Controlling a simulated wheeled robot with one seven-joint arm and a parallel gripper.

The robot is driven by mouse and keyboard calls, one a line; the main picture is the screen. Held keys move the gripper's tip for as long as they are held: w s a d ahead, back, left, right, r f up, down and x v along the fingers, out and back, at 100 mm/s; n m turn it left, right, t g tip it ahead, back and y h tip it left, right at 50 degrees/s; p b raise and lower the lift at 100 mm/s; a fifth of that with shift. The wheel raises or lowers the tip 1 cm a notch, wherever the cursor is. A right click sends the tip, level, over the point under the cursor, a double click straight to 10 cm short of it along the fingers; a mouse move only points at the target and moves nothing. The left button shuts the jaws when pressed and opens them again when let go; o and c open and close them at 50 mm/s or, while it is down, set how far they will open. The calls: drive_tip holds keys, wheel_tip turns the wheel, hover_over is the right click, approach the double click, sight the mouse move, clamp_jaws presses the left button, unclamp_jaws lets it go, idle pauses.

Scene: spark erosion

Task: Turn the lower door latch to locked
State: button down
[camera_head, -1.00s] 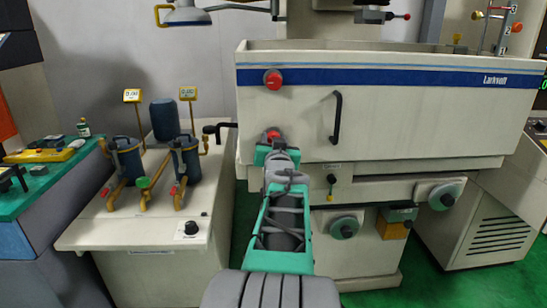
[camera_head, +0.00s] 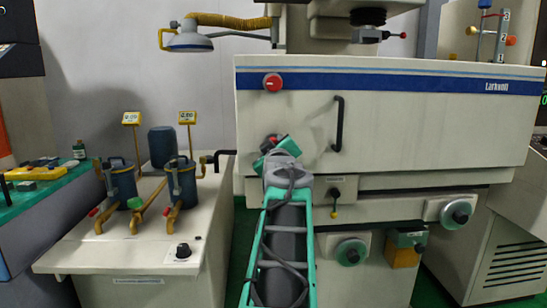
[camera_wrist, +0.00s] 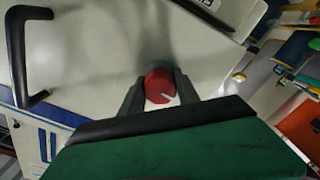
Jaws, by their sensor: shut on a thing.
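The lower door latch (camera_head: 271,139) is a red round knob low on the left of the white tank door. In the wrist view the red knob (camera_wrist: 160,85) sits between the two dark fingers, with a pale pointer mark on its face. My gripper (camera_wrist: 160,93) is shut on it. The upper door latch (camera_head: 273,82) is a similar red knob straight above, on the blue stripe.
A black door handle (camera_head: 338,124) stands out right of the latches and shows at the upper left in the wrist view (camera_wrist: 28,55). A bench with filter canisters and yellow pipes (camera_head: 142,212) is on the left. Handwheels (camera_head: 351,252) sit below the door.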

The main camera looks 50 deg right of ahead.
drive_tip(key=shift+n+b, duration=0.35)
drive_tip(key=shift+n, duration=0.15)
drive_tip(key=c, duration=0.9)
unclamp_jaws()
drive_tip(key=v, duration=0.8)
drive_tip(key=shift+d, duration=0.1)
